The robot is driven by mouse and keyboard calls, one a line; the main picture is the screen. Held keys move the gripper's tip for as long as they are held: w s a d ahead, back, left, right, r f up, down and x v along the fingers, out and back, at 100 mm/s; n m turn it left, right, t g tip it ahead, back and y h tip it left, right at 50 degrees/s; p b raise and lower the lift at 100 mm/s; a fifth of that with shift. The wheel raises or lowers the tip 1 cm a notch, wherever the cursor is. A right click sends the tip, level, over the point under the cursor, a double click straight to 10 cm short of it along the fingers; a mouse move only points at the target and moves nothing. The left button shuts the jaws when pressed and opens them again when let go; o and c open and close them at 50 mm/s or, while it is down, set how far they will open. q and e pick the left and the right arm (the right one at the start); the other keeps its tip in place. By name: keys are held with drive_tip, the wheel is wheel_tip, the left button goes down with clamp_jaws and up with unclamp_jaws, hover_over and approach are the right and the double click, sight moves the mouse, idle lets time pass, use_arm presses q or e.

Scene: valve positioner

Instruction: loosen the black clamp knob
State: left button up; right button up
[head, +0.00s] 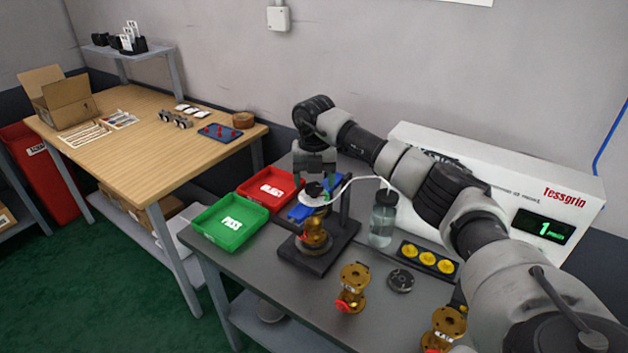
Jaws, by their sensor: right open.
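The black clamp knob (314,188) sits at the top of a test stand, above a blue part (300,212). A brass valve with a red piece (316,234) stands below it on the stand's dark base plate (322,262). My right gripper (315,182) points down over the stand, its fingers apart on either side of the knob. It is open; whether a finger touches the knob is too small to tell. My left gripper is not in view.
Green PASS tray (231,224) and red tray (268,188) stand left of the stand.

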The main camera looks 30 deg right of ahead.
drive_tip(key=shift+f, duration=0.7)
drive_tip(key=c, duration=0.9)
drive_tip(key=shift+c, duration=0.2)
